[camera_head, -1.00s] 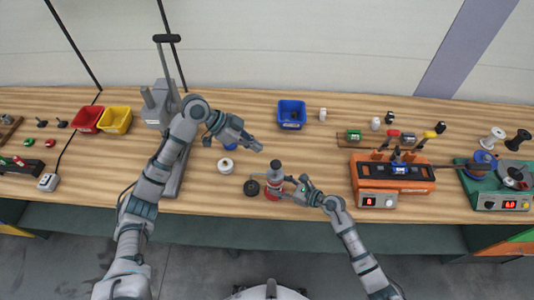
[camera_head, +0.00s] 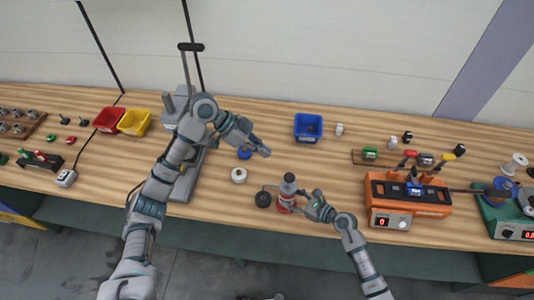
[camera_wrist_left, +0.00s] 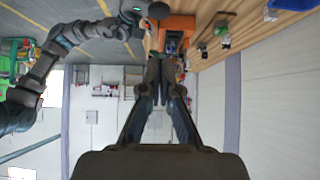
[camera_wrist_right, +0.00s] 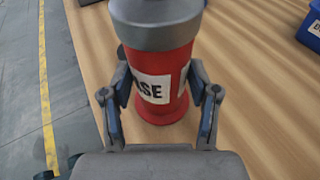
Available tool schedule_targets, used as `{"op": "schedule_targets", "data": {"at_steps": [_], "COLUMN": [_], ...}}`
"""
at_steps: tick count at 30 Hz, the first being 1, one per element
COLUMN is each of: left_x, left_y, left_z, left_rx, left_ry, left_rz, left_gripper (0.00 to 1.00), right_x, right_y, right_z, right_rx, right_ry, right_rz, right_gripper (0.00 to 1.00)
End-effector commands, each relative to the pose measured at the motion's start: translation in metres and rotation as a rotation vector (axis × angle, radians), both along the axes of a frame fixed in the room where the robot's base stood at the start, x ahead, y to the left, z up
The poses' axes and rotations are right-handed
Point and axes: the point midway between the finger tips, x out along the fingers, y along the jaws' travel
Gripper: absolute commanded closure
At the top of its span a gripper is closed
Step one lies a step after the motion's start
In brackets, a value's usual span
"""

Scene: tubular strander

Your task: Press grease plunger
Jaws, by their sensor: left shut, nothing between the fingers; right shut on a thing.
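The grease dispenser, a red can with a grey top and a white label (camera_wrist_right: 152,88), stands upright on the bench. In the head view the grease dispenser (camera_head: 287,192) has a dark knob on top and a dark round piece (camera_head: 263,199) beside it at left. My right gripper (camera_head: 309,207) is shut on the can from the right; in the right wrist view its fingers (camera_wrist_right: 160,108) lie on both sides of the red body. My left gripper (camera_head: 265,151) is shut and empty, held above the bench, up and left of the can. Its closed fingers show in the left wrist view (camera_wrist_left: 160,62).
A white ring (camera_head: 239,175) and a blue round part (camera_head: 244,153) lie left of the can. A grey press (camera_head: 190,140) stands behind my left arm. A blue bin (camera_head: 308,128) is at the back, an orange machine (camera_head: 408,200) at right. Bench around the can's front is clear.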

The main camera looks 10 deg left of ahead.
Motion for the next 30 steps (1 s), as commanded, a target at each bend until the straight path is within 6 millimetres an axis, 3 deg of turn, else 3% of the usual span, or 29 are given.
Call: {"op": "schedule_targets", "data": {"at_steps": [3,14,27,30], "left_x": [-0.002,-0.003,-0.003,-0.003], "left_y": [-0.001,-0.006,-0.066,-0.072], "left_z": [0.02,0.013,-0.046,-0.063], "left_rx": [0.003,0.005,0.003,0.006], "left_ry": [0.001,0.005,0.005,0.006], "left_rz": [-0.002,-0.002,-0.004,0.0], "left_gripper": [1.0,1.0,1.0,1.0], "right_x": [0.0,0.0,0.0,0.0], "right_y": [0.0,0.0,0.0,0.0], "right_z": [0.0,0.0,0.0,0.0], "right_rx": [0.001,0.0,0.001,0.001], "right_ry": [0.001,0.001,0.001,0.001], "right_rz": [0.001,0.0,0.001,0.001], "right_gripper": [0.79,0.79,0.79,0.79]}}
